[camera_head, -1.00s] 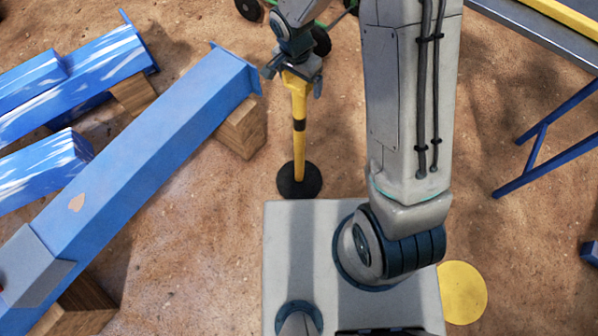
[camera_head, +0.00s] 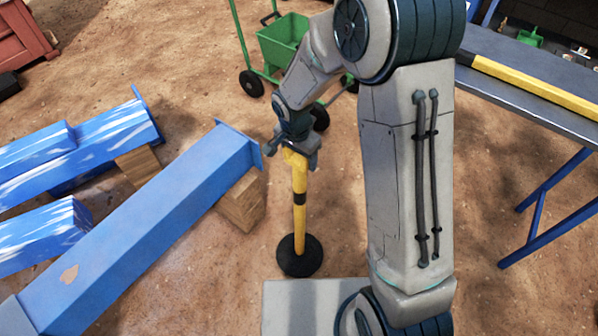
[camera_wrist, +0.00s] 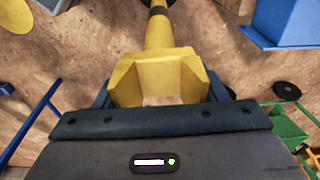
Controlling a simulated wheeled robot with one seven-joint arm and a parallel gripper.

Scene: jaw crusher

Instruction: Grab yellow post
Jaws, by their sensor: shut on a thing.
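The yellow post (camera_head: 300,185) with a dark band and a round black base (camera_head: 299,256) stands upright on the sandy ground in the head view. My gripper (camera_head: 292,150) is at the post's top end and is shut on it. In the wrist view the post's yellow top (camera_wrist: 158,75) sits between my gripper's fingers (camera_wrist: 160,98), and the shaft runs away to the top of the picture. The fingers' contact is partly hidden in both views.
Blue beams (camera_head: 140,225) on wooden blocks (camera_head: 243,200) lie to the left. A green cart (camera_head: 283,42) stands behind my gripper. A table (camera_head: 530,92) bearing a yellow bar (camera_head: 540,88) is at the right. Bare sand lies around the post's base.

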